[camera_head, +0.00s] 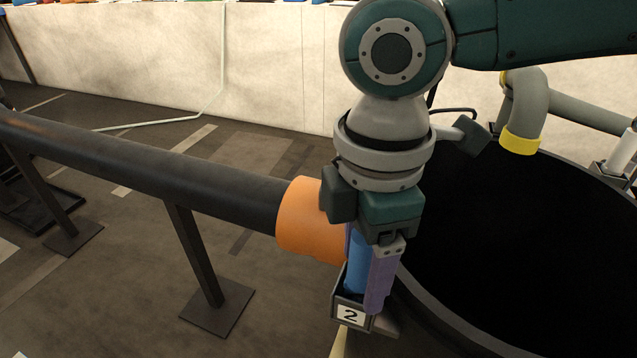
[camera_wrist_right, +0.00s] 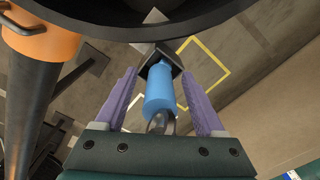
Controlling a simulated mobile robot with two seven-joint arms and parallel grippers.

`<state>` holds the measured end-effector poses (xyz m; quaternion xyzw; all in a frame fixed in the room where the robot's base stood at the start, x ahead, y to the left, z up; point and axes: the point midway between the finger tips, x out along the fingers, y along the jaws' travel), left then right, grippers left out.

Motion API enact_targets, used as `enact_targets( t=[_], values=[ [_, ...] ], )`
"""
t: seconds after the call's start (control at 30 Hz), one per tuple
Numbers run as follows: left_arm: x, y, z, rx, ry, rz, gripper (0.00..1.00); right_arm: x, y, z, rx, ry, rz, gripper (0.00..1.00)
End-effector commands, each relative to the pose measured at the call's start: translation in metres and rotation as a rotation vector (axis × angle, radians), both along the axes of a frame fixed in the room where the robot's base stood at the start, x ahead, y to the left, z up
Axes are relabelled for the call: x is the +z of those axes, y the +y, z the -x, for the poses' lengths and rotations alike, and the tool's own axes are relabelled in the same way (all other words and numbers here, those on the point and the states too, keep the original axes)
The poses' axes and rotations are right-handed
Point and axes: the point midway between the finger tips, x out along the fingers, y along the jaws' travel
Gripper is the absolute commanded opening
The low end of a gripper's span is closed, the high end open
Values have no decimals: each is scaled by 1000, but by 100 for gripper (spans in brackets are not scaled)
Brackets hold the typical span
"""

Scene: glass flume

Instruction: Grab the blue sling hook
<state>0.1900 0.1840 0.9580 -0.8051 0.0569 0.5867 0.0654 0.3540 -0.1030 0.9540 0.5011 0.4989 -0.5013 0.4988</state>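The blue sling hook (camera_head: 357,268) stands in a small dark holder (camera_head: 350,315) with a white label reading 2. In the right wrist view the blue sling hook (camera_wrist_right: 160,91) shows as a blue cylinder with a grey metal end toward me. My right gripper (camera_head: 364,284) points down over it, with its purple fingers on either side. In the wrist view the right gripper (camera_wrist_right: 160,85) is open, with narrow gaps between fingers and hook. The hook's lower end is hidden in the holder. My left gripper is not in view.
A large round black tank (camera_head: 520,250) lies right of the holder. A dark pipe (camera_head: 140,160) with an orange end collar (camera_head: 305,220) runs in from the left on stands. A grey elbow pipe with a yellow collar (camera_head: 520,139) is above the tank. Open floor lies at the lower left.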

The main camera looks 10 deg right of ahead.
Motion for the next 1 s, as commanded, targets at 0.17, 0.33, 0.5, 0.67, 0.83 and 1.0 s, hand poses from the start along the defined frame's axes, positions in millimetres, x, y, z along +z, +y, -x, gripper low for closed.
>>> enact_targets(
  t=[0.17,0.33,0.5,0.67,0.83,1.0],
  values=[
    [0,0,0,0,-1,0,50,0,0,0,0,0,0,50],
    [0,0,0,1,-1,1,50,0,0,0,-1,0,0,31],
    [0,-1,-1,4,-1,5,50,0,0,0,-1,0,0,12],
    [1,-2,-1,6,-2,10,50,1,0,0,-1,0,0,0],
    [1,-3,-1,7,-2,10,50,1,0,0,-1,0,0,0],
    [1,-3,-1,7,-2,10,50,1,0,0,-1,0,0,0]
  ],
)
